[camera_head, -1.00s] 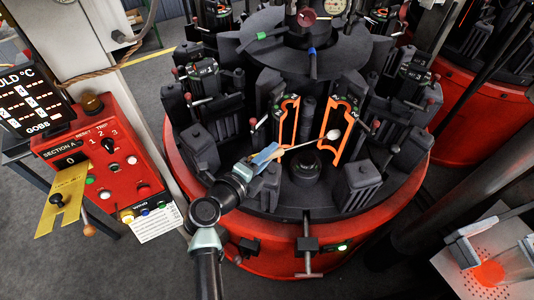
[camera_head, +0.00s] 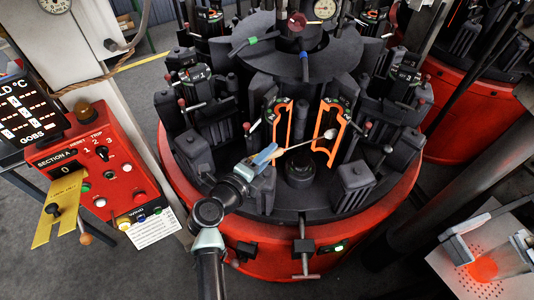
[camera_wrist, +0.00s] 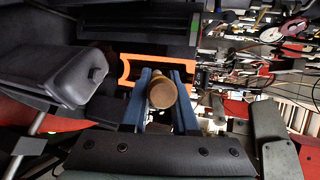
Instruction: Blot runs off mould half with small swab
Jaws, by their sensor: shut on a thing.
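The open mould stands in the middle of the head view as two dark halves with orange rims, a left half (camera_head: 274,124) and a right half (camera_head: 319,122). My gripper (camera_head: 266,157) is in front of the left half, shut on the small swab (camera_head: 305,143). The swab's thin stick points right, and its white head (camera_head: 331,133) appears over the right half's face; I cannot tell whether it touches. In the wrist view, the swab's round brown handle end (camera_wrist: 163,94) sits between my blue fingers, with an orange rim (camera_wrist: 127,67) behind. The swab head is hidden there.
The mould stands on a round red-sided table (camera_head: 355,225) crowded with dark blocks and levers. A dark post (camera_head: 300,171) stands low before the halves. A red control box (camera_head: 105,175) is at left. A perforated plate with a glowing orange spot (camera_head: 482,268) is at lower right.

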